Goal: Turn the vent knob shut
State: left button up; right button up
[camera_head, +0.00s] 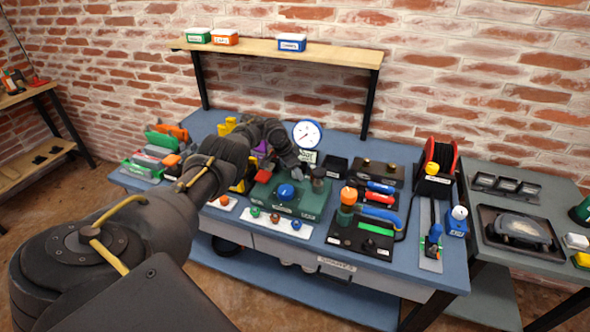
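A green pump-like block (308,205) sits on the blue workbench, with a round white gauge (307,134) standing behind it. The block carries a large blue knob (286,191) on its front, a red knob (263,176) at its left and a dark knurled knob (318,173) at its right. I cannot tell from labels which is the vent knob. My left gripper (297,163) is above the back of the block, just left of the dark knob and below the gauge. Its fingertips are small and dark, so its opening and any contact are unclear. My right gripper is out of view.
A white strip with coloured buttons (274,218) lies in front of the block. A black board with an orange-topped tool and blue handle (363,232) stands to the right. My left arm hides part of the bench's left side.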

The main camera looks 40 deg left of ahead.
pick_arm(q)
jog(key=shift+r, duration=0.1)
jog(key=shift+r, duration=0.25)
jog(key=p+v, duration=0.3)
jog(key=v, duration=0.7)
jog(key=shift+s+a+r, duration=0.1)
jog(key=shift+s, duration=0.05)
